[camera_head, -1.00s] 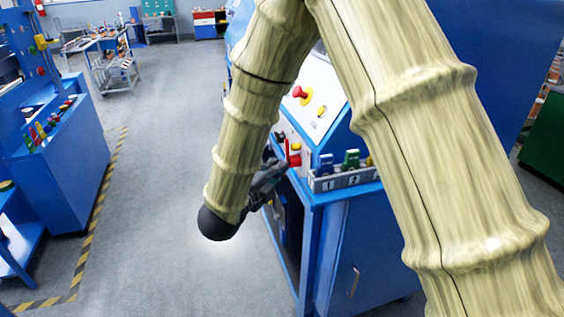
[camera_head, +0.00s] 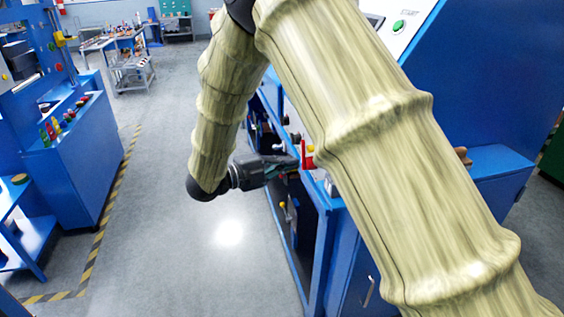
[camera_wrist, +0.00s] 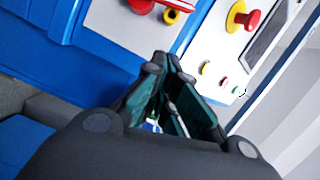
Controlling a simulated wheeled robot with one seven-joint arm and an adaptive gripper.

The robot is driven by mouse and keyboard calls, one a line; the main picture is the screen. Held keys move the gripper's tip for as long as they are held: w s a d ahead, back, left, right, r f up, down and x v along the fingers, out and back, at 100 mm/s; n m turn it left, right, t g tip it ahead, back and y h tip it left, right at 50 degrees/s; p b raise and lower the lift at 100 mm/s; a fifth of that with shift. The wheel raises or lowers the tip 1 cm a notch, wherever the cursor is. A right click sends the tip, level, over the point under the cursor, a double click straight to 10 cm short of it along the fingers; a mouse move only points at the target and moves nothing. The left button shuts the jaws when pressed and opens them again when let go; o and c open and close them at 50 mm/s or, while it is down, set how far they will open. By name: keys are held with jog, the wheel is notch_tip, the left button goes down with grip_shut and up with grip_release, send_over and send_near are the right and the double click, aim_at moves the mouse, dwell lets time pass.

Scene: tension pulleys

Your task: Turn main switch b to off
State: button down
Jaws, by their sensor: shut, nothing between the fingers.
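A red switch handle (camera_head: 307,156) stands upright at the side of the blue machine in the head view, partly hidden by my arm. My gripper (camera_head: 288,163) is beside it on its left, with the tips close to it; I cannot tell whether they touch. In the wrist view my gripper (camera_wrist: 173,70) is shut and empty, pointing at the machine's panels. A red part (camera_wrist: 141,5) with a yellow ring (camera_wrist: 171,17) is cut off by the top edge there. No label b is readable, so I cannot tell which switch is which.
A red mushroom button (camera_wrist: 240,17) on a yellow base and small coloured buttons (camera_wrist: 222,82) sit on a white panel. A green button (camera_head: 398,26) shows on the machine's upper panel. A blue cabinet (camera_head: 68,160) stands left; the floor (camera_head: 165,200) between is clear.

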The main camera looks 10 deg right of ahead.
aim_at(302, 154)
jog(key=w+d, duration=0.1)
jog(key=d, duration=0.1)
jog(key=w+d+p, duration=0.1)
jog(key=w, duration=0.1)
jog(key=w+d+f+p, duration=0.1)
jog(key=d, duration=0.1)
jog(key=shift+w+d, duration=0.2)
jog(key=shift+d, duration=0.15)
jog(key=shift+w+f, duration=0.15)
jog(key=shift+w, duration=0.4)
